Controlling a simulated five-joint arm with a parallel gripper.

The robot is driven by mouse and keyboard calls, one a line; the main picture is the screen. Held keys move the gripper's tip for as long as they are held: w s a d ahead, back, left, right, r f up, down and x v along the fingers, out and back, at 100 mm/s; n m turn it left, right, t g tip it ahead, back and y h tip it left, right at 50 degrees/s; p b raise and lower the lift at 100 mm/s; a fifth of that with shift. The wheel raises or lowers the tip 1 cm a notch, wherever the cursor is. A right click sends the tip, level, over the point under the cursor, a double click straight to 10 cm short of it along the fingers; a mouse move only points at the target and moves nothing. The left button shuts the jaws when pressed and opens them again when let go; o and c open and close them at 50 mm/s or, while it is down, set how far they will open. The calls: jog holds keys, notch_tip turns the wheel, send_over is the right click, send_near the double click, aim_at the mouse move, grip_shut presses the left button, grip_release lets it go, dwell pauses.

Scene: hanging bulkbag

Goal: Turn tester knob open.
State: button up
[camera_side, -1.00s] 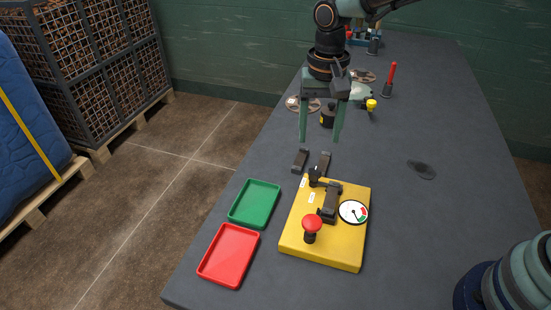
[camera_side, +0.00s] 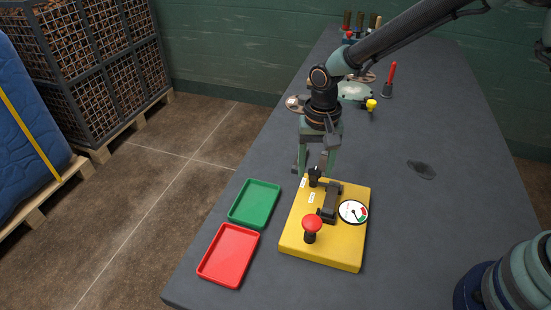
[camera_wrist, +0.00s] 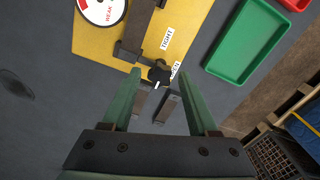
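The yellow tester (camera_side: 292,240) lies on the grey table. It carries a round gauge (camera_side: 353,212), a dark clamp bar (camera_side: 330,203) and a red mushroom-topped knob (camera_side: 312,224). A small black knob (camera_side: 314,177) with a white mark sits at its far edge; it also shows in the wrist view (camera_wrist: 158,73), beside white labels, one reading "TIGHT" and one partly hidden. My gripper (camera_side: 314,172) points down at that far edge, fingers apart, one toward each side of the black knob. In the wrist view the open gripper (camera_wrist: 158,76) frames the black knob; I see no finger touching it.
Two dark strips (camera_wrist: 141,102) lie on the table just behind the tester, between my fingers in the wrist view. A green tray (camera_side: 254,204) and a red tray (camera_side: 229,256) stand left of the tester. The table right of the tester is mostly clear.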

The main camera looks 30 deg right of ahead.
grip_shut()
jog(key=shift+n, duration=0.4)
jog(key=n, duration=1.3)
jog(key=shift+a, duration=0.1)
jog(key=shift+n, duration=2)
